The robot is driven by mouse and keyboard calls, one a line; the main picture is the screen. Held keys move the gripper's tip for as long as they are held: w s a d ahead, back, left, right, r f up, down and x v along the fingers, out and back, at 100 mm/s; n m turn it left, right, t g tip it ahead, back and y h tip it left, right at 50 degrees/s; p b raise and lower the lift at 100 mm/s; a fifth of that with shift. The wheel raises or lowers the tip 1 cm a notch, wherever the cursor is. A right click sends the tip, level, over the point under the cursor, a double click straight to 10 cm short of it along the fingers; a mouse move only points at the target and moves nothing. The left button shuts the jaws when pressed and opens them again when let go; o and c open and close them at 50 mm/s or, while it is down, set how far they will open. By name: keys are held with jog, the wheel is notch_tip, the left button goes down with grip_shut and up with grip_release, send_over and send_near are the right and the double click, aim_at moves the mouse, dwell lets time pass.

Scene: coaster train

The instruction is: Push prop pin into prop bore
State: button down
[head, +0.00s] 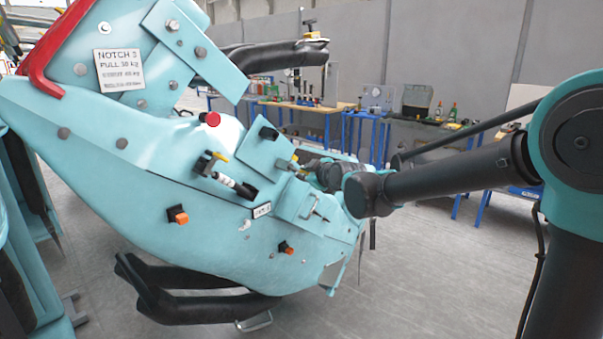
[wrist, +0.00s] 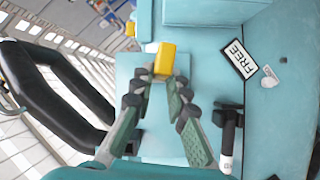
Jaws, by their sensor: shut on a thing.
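My gripper (wrist: 164,78) is shut on a yellow block-shaped piece, which looks like the head of the prop pin (wrist: 163,58). The piece sits between the fingertips in the wrist view, over a flat teal plate. In the head view my gripper (head: 301,166) is at the right side of the teal coaster car, and a small yellow patch (head: 294,158) shows at its tips. The pin's shaft is hidden. I cannot make out the prop bore, nor tell whether the pin is in it.
A black and white lever (wrist: 228,140) stands right of my fingers in the wrist view, near a "FREE" label (wrist: 239,58). Black padded bars (wrist: 62,85) lie to the left. Workbenches (head: 300,107) stand behind the car; grey floor (head: 420,270) is open at front right.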

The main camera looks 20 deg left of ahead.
jog(key=shift+s+d, duration=0.35)
jog(key=shift+d, duration=0.5)
jog(key=shift+s+d, duration=0.35)
jog(key=shift+d, duration=0.45)
jog(key=shift+d, duration=0.15)
jog(key=shift+s+d, duration=0.4)
jog(key=shift+d, duration=0.5)
jog(key=shift+s+d, duration=0.35)
jog(key=shift+d, duration=0.5)
jog(key=shift+s+d, duration=0.4)
jog(key=shift+d, duration=0.5)
